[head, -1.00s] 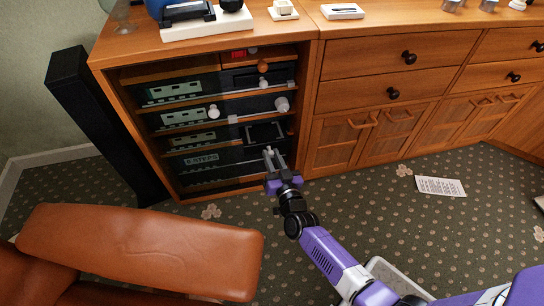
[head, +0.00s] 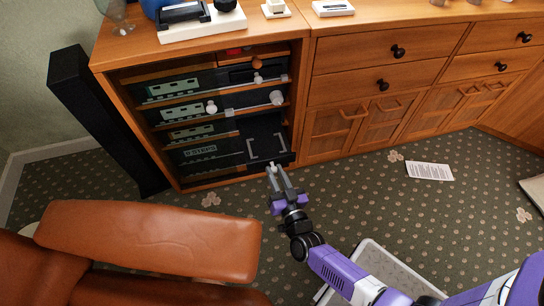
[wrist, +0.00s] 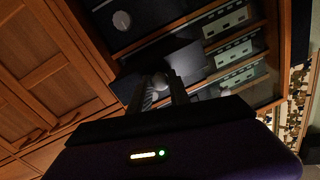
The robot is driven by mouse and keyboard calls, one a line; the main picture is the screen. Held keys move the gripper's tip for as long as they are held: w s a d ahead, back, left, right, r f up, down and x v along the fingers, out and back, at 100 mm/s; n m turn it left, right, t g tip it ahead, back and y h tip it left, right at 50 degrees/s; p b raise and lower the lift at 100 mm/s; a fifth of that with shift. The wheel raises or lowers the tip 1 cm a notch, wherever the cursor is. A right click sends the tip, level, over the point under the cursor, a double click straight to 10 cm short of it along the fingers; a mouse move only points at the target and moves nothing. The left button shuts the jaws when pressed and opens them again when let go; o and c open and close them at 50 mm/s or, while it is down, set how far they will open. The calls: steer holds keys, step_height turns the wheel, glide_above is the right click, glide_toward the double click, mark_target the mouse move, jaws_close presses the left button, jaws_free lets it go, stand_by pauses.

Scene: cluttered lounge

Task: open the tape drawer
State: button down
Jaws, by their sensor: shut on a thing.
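The tape drawer (head: 262,130) is a dark, open-topped tray low on the right side of the wooden media cabinet (head: 304,105). It sticks out from the cabinet front, and a pale bracket shape shows inside it. My gripper (head: 271,167) is at the drawer's front, low above the carpet. In the wrist view, my gripper (wrist: 162,88) is shut on a grey round knob (wrist: 160,79) at the dark drawer front (wrist: 185,60). The fingers partly hide the knob.
Stacked hi-fi units (head: 188,110) with pale knobs fill the shelves beside the drawer. A brown leather armrest (head: 150,240) stands at the front left and a black speaker (head: 105,120) at the left. Patterned carpet is clear around my gripper; a paper sheet (head: 430,171) lies to the right.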

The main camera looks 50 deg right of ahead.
steer(key=shift+a, duration=0.1)
steer(key=c, duration=1.2)
jaws_free()
steer(key=shift+c, duration=0.2)
steer(key=shift+s, duration=0.1)
steer(key=p+v, duration=0.1)
steer(key=v, duration=0.6)
steer(key=shift+s+a+p, duration=0.15)
steer(key=shift+s+p, duration=0.15)
steer(key=shift+p, duration=0.05)
